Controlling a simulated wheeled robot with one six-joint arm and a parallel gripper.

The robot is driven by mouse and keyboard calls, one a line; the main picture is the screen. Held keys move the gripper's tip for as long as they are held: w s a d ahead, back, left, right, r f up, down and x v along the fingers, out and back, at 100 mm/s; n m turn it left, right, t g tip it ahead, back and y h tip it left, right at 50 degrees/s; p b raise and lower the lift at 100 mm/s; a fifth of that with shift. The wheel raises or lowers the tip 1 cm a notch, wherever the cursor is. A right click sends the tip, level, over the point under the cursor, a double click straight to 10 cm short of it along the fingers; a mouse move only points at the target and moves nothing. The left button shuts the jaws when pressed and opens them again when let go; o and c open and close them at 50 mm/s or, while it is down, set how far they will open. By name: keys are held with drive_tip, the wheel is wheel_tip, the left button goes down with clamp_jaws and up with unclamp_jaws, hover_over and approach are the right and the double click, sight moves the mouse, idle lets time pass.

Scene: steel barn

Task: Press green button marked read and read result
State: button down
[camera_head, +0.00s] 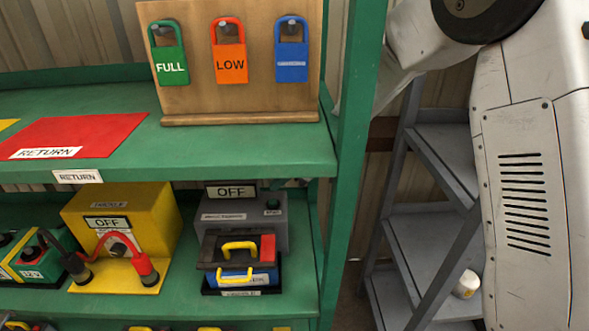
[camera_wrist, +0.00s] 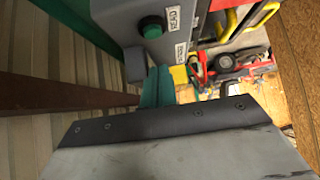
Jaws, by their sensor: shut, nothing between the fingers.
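The grey tester box (camera_head: 216,222) stands on the middle green shelf, with a display (camera_head: 231,191) reading OFF on top. Its green button (camera_head: 272,204) is on the right of its face, with a small label below. In the wrist view the round green button (camera_wrist: 152,27) sits beside a label reading READ (camera_wrist: 173,19). My gripper (camera_wrist: 157,78) appears as two teal fingers close together, shut and empty. The fingertips are near the box edge, apart from the button in the picture; the exact gap cannot be told. A battery with yellow handles (camera_head: 238,247) stands before the box.
A green post (camera_head: 356,150) rises right of the box, and the upper shelf (camera_head: 230,160) hangs above. A yellow unit (camera_head: 120,220), also showing OFF, stands left. FULL, LOW and blue tags hang on a wooden board (camera_head: 190,90). Grey shelving (camera_head: 415,230) stands right.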

sight(276, 204)
wheel_tip(276, 204, down, 3)
drive_tip(key=shift+r, duration=0.15)
drive_tip(key=shift+f, duration=0.65)
drive_tip(key=shift+f, duration=0.6)
drive_tip(key=shift+s+d+f, duration=0.1)
drive_tip(key=shift+s+f, duration=0.15)
drive_tip(key=shift+f, duration=0.15)
drive_tip(key=r, duration=0.5)
drive_tip(key=shift+w+d+r, duration=0.1)
drive_tip(key=shift+w+r, duration=0.15)
drive_tip(key=shift+r, duration=0.1)
drive_tip(key=v, duration=0.9)
drive_tip(key=shift+d, duration=0.25)
